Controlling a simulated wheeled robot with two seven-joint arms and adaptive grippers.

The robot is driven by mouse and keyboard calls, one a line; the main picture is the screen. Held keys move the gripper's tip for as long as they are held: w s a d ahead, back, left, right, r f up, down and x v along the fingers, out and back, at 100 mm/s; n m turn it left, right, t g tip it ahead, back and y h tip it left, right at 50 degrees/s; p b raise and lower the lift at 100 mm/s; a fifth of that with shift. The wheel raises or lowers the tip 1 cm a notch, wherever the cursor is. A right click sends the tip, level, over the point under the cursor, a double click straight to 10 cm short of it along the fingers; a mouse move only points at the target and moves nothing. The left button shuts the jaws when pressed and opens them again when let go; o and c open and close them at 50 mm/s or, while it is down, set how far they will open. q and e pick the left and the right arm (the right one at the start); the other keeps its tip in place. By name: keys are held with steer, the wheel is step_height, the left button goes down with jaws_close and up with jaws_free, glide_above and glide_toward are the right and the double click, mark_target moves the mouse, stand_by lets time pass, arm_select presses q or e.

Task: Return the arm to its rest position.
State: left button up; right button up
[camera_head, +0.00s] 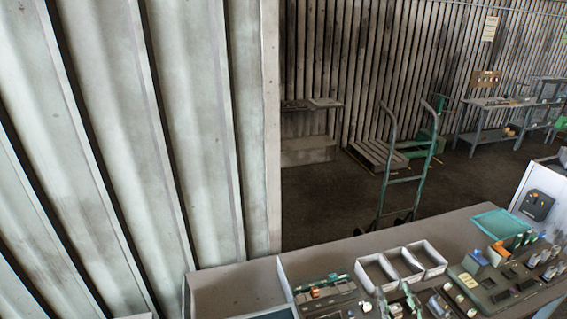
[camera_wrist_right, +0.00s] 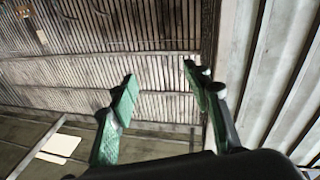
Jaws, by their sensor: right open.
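My right gripper (camera_head: 396,294) shows at the bottom edge of the head view, in front of the workbench (camera_head: 240,285). Only its green finger ends are visible there; the rest of the arm is cut off. In the right wrist view, the two green fingers of my right gripper (camera_wrist_right: 160,76) stand wide apart with nothing between them. That view looks past them to a corrugated wall. My left gripper is not in view.
White open bins (camera_head: 402,263), a green tray (camera_head: 500,222) and dark fixtures with small parts (camera_head: 495,283) crowd the bench. A pale corrugated wall (camera_head: 180,130) stands at left. A green hand truck (camera_head: 405,180) stands behind the bench on open floor.

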steer(key=s+d+f+m+g+h, duration=0.2)
steer(key=s+d+f+g, duration=0.25)
steer(key=f, duration=0.55)
steer(key=s+d+f+m+g+h, duration=0.2)
steer(key=s+d+f+g+h, duration=0.25)
steer(key=f, duration=0.55)
steer(key=s+a+f+n+g+y, duration=0.1)
steer(key=s+a+f+g+y, duration=0.15)
steer(key=s+f, duration=0.55)
steer(key=s+a+f+n+g+y, duration=0.15)
steer(key=s+f+g, duration=0.3)
steer(key=s, duration=0.55)
step_height(320, 180, down, 38)
steer(key=s+a+g+y+b, duration=0.1)
steer(key=s+a+b, duration=0.1)
steer(key=b, duration=0.5)
steer(key=s+f+g+b, duration=0.1)
steer(key=s+f+b, duration=0.5)
steer(key=s+f, duration=1.3)
step_height(320, 180, down, 4)
steer(key=shift+r, duration=0.1)
